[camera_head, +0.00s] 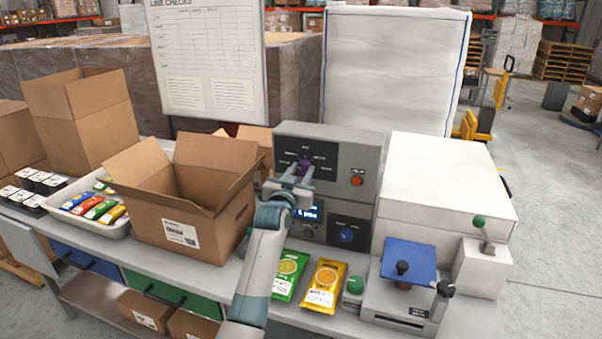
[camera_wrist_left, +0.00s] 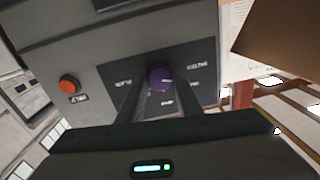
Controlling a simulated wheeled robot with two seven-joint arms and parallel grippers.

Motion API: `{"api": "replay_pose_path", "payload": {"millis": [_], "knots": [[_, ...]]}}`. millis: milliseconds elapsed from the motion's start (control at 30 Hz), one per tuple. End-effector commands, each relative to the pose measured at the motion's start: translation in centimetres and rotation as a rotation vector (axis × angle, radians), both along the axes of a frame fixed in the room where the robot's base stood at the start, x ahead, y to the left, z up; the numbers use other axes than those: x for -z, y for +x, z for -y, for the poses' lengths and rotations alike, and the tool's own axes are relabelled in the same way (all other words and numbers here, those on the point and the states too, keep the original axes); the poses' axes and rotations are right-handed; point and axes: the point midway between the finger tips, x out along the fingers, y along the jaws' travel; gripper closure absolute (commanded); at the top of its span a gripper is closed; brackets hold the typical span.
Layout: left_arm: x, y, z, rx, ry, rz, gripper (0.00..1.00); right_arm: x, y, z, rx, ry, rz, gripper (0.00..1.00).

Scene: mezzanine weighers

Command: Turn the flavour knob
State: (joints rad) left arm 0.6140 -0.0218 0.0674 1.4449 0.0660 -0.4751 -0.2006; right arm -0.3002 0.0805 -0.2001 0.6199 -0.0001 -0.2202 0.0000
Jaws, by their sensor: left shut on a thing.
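The flavour knob (camera_head: 304,167) is a purple round knob on the dark upper panel of a grey control box (camera_head: 330,140). Small white labels stand around it. In the left wrist view the purple knob (camera_wrist_left: 159,76) sits between the tips of my two fingers. My left gripper (camera_head: 297,172) reaches up to the panel and is shut on the knob; its fingers (camera_wrist_left: 158,92) hide the knob's sides and part of the labels. The knob's pointer cannot be made out. My right gripper is in neither view.
An open cardboard box (camera_head: 190,195) stands left of my arm. Green (camera_head: 289,274) and yellow packets (camera_head: 325,286) lie in front. A blue-topped device (camera_head: 408,262) stands right.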

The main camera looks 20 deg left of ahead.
Motion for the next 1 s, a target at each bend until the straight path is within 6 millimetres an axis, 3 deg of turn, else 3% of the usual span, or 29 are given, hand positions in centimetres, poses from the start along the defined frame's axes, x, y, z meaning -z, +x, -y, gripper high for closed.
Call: {"api": "replay_pose_path", "payload": {"millis": [1000], "knots": [[0.12, 0.02, 0.05, 0.000, 0.963, 0.034, 0.91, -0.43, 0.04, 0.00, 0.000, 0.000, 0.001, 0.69]]}}
